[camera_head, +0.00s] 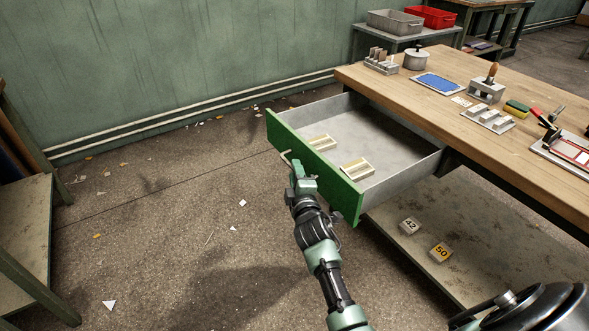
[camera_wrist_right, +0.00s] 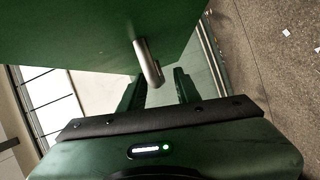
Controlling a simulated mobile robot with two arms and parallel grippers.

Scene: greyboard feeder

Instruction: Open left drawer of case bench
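The case bench (camera_head: 459,84) has a wooden top, and its left drawer stands pulled well out, with a green front (camera_head: 335,185) and grey inside. Two pale slotted blocks, one (camera_head: 322,142) near the far side and one (camera_head: 357,170) nearer, lie in the drawer. My right gripper (camera_head: 296,168) is at the outer face of the drawer front, by its metal handle (camera_wrist_right: 148,62). In the right wrist view the fingers (camera_wrist_right: 158,92) are apart, with the handle's end at the gap between them; I cannot tell whether they touch it. My left gripper is out of view.
Tools, a blue pad (camera_head: 437,84) and a pot (camera_head: 417,59) stand on the bench top. Blocks marked 42 (camera_head: 409,226) and 50 (camera_head: 440,252) lie on the lower shelf. A rack (camera_head: 27,235) stands at the left. The floor between is open, with scraps.

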